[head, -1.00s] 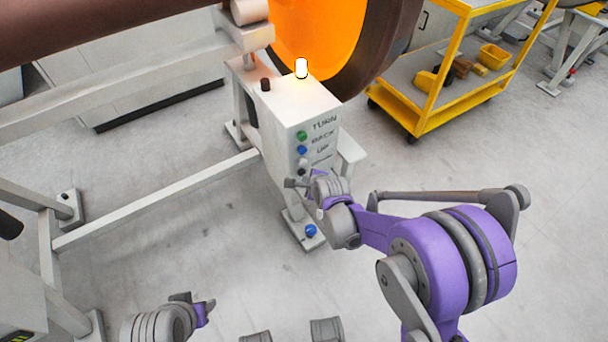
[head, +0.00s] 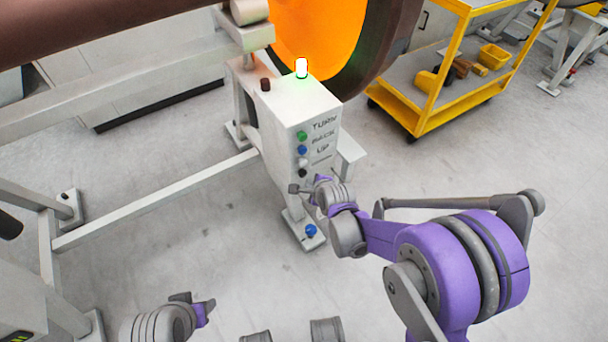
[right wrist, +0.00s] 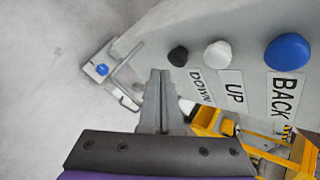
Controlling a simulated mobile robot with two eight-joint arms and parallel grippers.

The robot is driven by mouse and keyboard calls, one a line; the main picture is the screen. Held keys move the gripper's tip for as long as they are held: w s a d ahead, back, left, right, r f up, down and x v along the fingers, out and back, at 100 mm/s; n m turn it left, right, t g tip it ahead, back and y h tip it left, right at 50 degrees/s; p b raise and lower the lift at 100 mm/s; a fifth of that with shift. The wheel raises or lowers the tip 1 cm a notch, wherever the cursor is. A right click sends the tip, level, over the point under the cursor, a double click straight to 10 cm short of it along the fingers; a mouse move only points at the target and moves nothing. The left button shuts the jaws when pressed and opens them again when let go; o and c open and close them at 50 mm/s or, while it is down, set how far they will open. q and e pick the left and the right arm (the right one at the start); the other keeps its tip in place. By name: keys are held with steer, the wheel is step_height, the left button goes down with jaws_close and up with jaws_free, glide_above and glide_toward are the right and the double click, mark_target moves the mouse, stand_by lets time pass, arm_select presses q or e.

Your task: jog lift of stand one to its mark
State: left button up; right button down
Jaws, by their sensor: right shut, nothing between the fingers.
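The stand's pale control box (head: 285,110) is in the middle of the head view. Its front has a green button (head: 302,135), a blue button (head: 302,150), a white button (head: 302,162) and a black button (head: 302,173). The right wrist view labels the blue button BACK (right wrist: 287,52), the white one UP (right wrist: 217,54) and the black one DOWN (right wrist: 178,56). My right gripper (head: 295,188) is shut and empty, just below the black button and apart from it; its fingers (right wrist: 160,75) point at the box's lower front. My left gripper (head: 205,308) is low in the head view. No lift mark can be made out.
A lamp (head: 301,68) on the box glows green-white beside a dark knob (head: 265,84). The large orange-faced wheel (head: 320,40) is behind. A yellow trolley (head: 450,115) stands at right. A low rail (head: 160,198) runs left from the stand.

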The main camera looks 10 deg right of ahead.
arm_select(q)
steer(key=shift+f, duration=0.1)
arm_select(e)
steer(key=s, duration=0.1)
steer(key=s+d, duration=0.1)
steer(key=s, duration=0.2)
steer(key=shift+s+d, duration=0.3)
stand_by(1.4)
steer(key=s+d+r+n+g+h, duration=0.15)
steer(key=s+r+n, duration=0.25)
steer(key=s+n, duration=0.8)
steer(key=s+d+r+n+g, duration=0.1)
steer(key=s+r+n+g, duration=0.25)
steer(key=s+n, duration=0.85)
arm_select(q)
step_height(320, 180, up, 24)
steer(key=w+t+p, duration=0.1)
steer(key=p, duration=2)
steer(key=shift+w+r, duration=0.2)
arm_select(e)
step_height(320, 180, up, 25)
steer(key=m+t, duration=0.1)
steer(key=m, duration=0.1)
steer(key=shift+s+f, duration=0.15)
steer(key=shift+s, duration=0.2)
